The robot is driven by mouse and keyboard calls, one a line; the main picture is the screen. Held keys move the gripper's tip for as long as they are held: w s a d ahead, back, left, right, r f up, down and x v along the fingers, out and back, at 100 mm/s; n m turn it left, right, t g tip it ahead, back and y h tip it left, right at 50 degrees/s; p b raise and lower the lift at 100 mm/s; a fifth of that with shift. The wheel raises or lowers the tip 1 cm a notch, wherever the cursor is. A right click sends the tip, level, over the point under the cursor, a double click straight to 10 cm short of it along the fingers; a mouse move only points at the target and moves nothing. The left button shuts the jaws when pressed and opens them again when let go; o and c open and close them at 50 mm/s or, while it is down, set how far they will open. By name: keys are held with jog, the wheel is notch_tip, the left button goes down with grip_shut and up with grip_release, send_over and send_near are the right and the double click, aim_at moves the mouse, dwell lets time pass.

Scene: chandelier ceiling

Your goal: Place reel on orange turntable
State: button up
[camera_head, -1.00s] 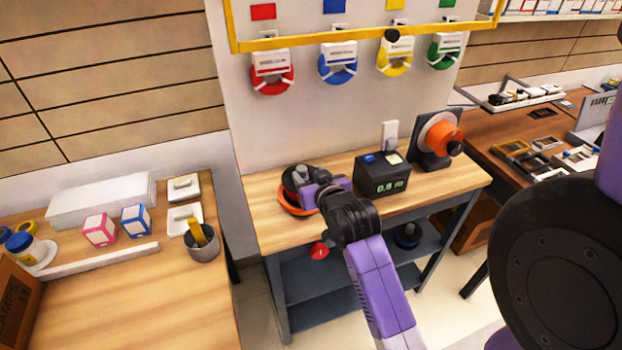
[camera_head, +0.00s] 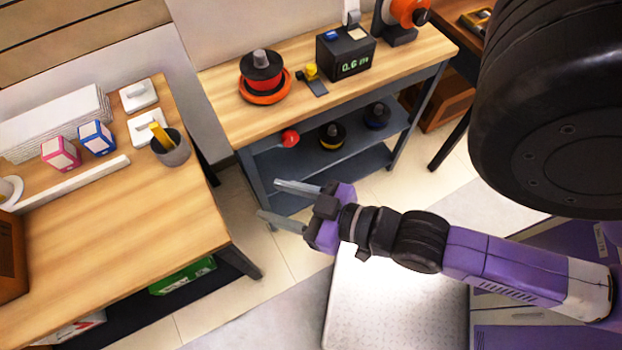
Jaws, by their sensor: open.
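A black and red reel (camera_head: 260,79) sits on the orange turntable (camera_head: 284,90) at the left of the workbench. A grey knob stands up at its centre, and the orange rim shows around its base. My gripper (camera_head: 276,206) is open and empty, with its two grey fingers spread and pointing left. It is clear of the bench, in front of the lower shelf, well below and apart from the reel.
A scale (camera_head: 345,55) reading about 0.6 stands right of the turntable, with a small yellow-knobbed device (camera_head: 313,78) between. A wooden table (camera_head: 130,220) stands at left.

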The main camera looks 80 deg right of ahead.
jog(key=s+a+r+n+y, duration=0.2)
jog(key=s+a+r, duration=0.1)
jog(key=s, duration=0.3)
jog(key=shift+s+a+r+n+y, duration=0.2)
jog(key=shift+a+n+y, duration=0.1)
jog(key=shift+y, duration=0.1)
jog(key=shift+f+b, duration=0.4)
jog(key=shift+f, duration=0.05)
jog(key=shift+c, duration=0.2)
